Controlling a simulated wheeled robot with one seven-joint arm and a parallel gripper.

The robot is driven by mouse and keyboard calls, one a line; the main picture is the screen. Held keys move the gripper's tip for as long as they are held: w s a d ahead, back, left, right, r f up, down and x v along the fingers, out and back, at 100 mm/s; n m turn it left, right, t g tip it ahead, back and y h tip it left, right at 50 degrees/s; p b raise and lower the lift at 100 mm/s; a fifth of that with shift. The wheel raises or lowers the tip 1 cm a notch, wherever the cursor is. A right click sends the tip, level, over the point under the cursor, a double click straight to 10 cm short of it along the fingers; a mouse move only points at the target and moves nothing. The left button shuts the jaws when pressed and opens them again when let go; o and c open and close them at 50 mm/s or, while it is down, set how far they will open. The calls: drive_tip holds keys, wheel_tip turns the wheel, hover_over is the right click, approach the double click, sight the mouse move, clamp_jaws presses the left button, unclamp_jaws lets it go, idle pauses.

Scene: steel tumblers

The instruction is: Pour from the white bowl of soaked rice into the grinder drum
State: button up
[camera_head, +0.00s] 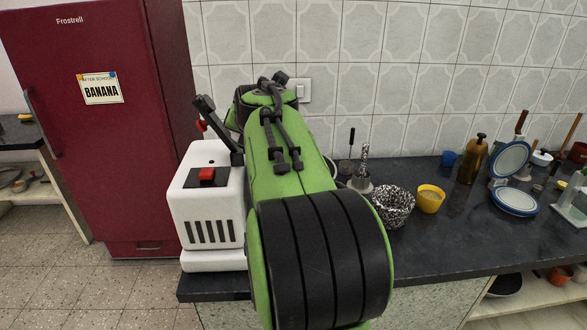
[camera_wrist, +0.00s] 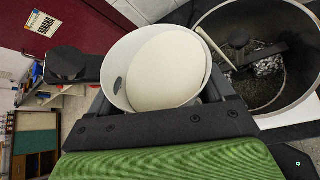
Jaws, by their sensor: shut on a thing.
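My gripper (camera_wrist: 158,100) is shut on the white bowl (camera_wrist: 123,62), which fills the middle of the wrist view. A smooth off-white mass, the soaked rice (camera_wrist: 166,66), shows inside the bowl; single grains cannot be made out. The grinder drum (camera_wrist: 297,98) is a round metal vessel just right of the bowl in the wrist view, with a dark inside and speckled parts at its bottom. The white grinder body (camera_head: 213,222) with a red switch stands at the counter's left end in the head view. There my green arm hides the gripper, the bowl and most of the drum.
The dark counter (camera_head: 440,235) runs right. On it stand a speckled pot (camera_head: 393,207), a yellow cup (camera_head: 430,199), a brown bottle (camera_head: 472,160) and blue-rimmed plates (camera_head: 515,201). A dark red fridge (camera_head: 105,130) is at the left. The tiled wall (camera_head: 420,70) closes the back.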

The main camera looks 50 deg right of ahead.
drive_tip(key=shift+f, duration=0.1)
drive_tip(key=shift+w+d+f, duration=0.1)
drive_tip(key=shift+d+f, duration=0.05)
drive_tip(key=shift+f, duration=0.1)
drive_tip(key=shift+d+f, duration=0.15)
drive_tip(key=shift+y, duration=0.3)
drive_tip(key=shift+s+d+f+m, duration=0.1)
drive_tip(key=shift+s+f+m, duration=0.1)
drive_tip(key=shift+s+m, duration=0.1)
drive_tip(key=shift+w, duration=0.1)
drive_tip(key=shift+d+f+p, duration=0.1)
drive_tip(key=shift+f+p, duration=0.05)
drive_tip(key=shift+p, duration=0.15)
